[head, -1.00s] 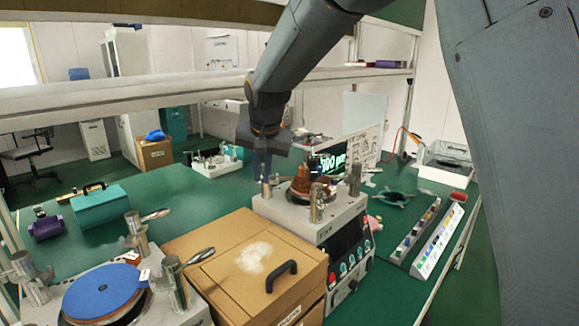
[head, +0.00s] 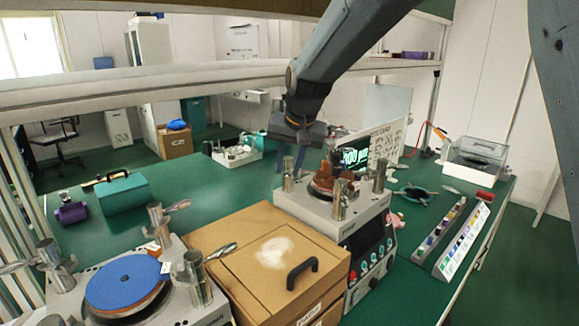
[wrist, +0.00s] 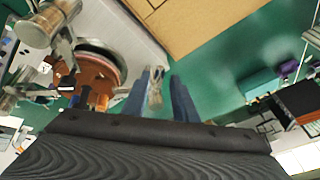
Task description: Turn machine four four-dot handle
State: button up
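The grey machine (head: 352,222) with a dark front panel stands at the centre, with metal posts around its brown-topped plate (head: 325,190). My gripper (head: 285,160) is over the machine's back-left corner, pointing down, its two blue-grey fingers apart. In the wrist view, the open gripper (wrist: 161,98) has a small metal post (wrist: 155,86) showing between or just beyond its fingers. I cannot tell whether they touch it. This post (head: 289,176) also shows in the head view. No handle dots are readable, so I cannot tell which handle bears four dots.
A nearer machine with a blue disc (head: 125,280) and lever handles (head: 222,249) is at the front left. A cardboard-coloured box (head: 250,262) with a black handle stands between. Small bottles in racks (head: 440,232) lie at right. Green table is clear behind the box.

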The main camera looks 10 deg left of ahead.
jog(key=shift+o, duration=0.3)
jog(key=b+v, duration=0.2)
jog(key=v, duration=0.6)
jog(key=shift+f, duration=0.1)
